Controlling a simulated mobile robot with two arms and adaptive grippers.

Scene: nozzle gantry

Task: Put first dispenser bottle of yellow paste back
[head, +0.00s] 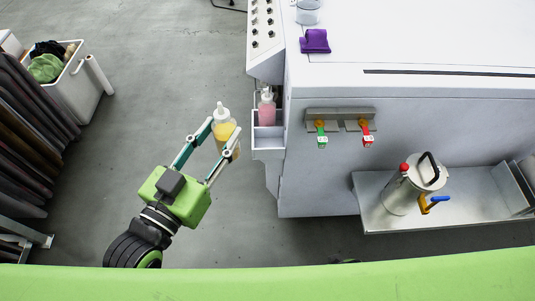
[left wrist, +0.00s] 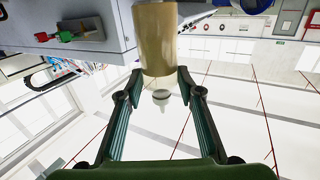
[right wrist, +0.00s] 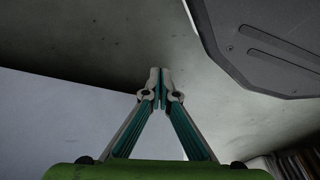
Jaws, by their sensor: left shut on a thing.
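The dispenser bottle of yellow paste (head: 224,130) is clear with a white nozzle cap and is held upright in the head view. My left gripper (head: 223,136) is shut on it, one finger on each side, above the open floor. In the left wrist view the bottle (left wrist: 158,40) shows between the fingertips. A white holder (head: 268,144) on the machine's side is just right of the bottle, apart from it. A pink dispenser bottle (head: 267,107) stands in the holder; the part in front of it looks empty. My right gripper (right wrist: 160,75) is shut with nothing between its fingertips.
The white machine (head: 320,180) fills the right side. A white bin (head: 85,95) and dark panels stand at left. Floor between is clear.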

